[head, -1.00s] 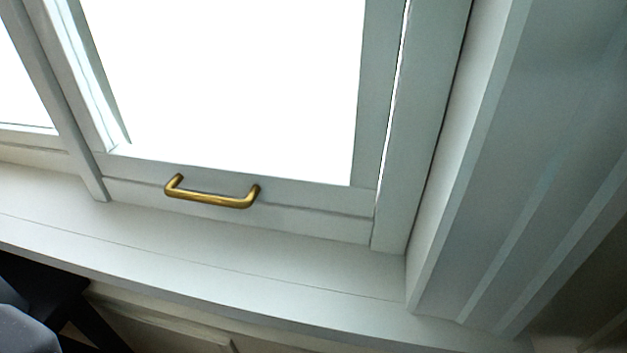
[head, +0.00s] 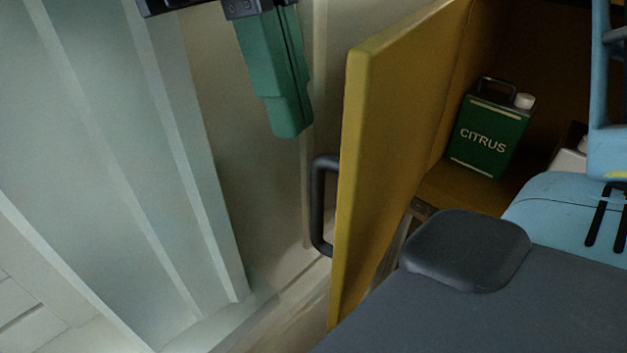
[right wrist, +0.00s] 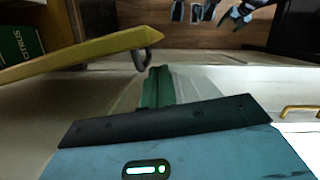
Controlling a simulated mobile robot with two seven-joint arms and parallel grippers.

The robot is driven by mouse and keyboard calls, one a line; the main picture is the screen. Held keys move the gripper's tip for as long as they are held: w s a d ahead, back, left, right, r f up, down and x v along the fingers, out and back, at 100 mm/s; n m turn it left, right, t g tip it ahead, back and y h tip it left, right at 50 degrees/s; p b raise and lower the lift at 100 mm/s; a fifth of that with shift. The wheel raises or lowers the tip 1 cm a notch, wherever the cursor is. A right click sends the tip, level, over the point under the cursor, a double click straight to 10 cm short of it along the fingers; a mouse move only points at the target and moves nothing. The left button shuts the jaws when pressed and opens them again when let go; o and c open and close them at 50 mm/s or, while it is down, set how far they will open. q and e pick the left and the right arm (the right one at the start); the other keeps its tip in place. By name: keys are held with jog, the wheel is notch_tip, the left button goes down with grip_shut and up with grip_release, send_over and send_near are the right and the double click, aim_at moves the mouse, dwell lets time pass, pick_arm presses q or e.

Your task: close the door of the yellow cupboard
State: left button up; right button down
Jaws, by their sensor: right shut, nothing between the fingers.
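The yellow cupboard (head: 560,45) stands at the right of the head view. Its door (head: 385,130) is wide open and swung towards the left. A dark bar handle (head: 318,205) is on the door's outer face. My right gripper (head: 291,130) has green fingers, shut and empty, pointing down on the handle's side of the door, apart from both. In the right wrist view, the gripper (right wrist: 158,72) shows beside the door (right wrist: 85,55) and its handle (right wrist: 146,57), with a small gap. My left gripper is not in view.
A green can marked CITRUS (head: 490,130) stands inside the cupboard. Pale panelled woodwork (head: 110,130) is at the left of the head view. A brass window handle (right wrist: 300,111) shows at the right wrist view's right edge. My own dark body fills the lower right of the head view.

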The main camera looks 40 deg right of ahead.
aim_at(316, 197)
jog(key=x, duration=0.7)
jog(key=shift+s+d+f+p, duration=0.1)
jog(key=shift+f+p, duration=0.1)
jog(key=shift+p, duration=0.2)
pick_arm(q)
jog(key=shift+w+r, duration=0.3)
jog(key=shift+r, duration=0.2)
pick_arm(e)
jog(key=shift+s+f, duration=0.1)
jog(key=shift+f, duration=0.4)
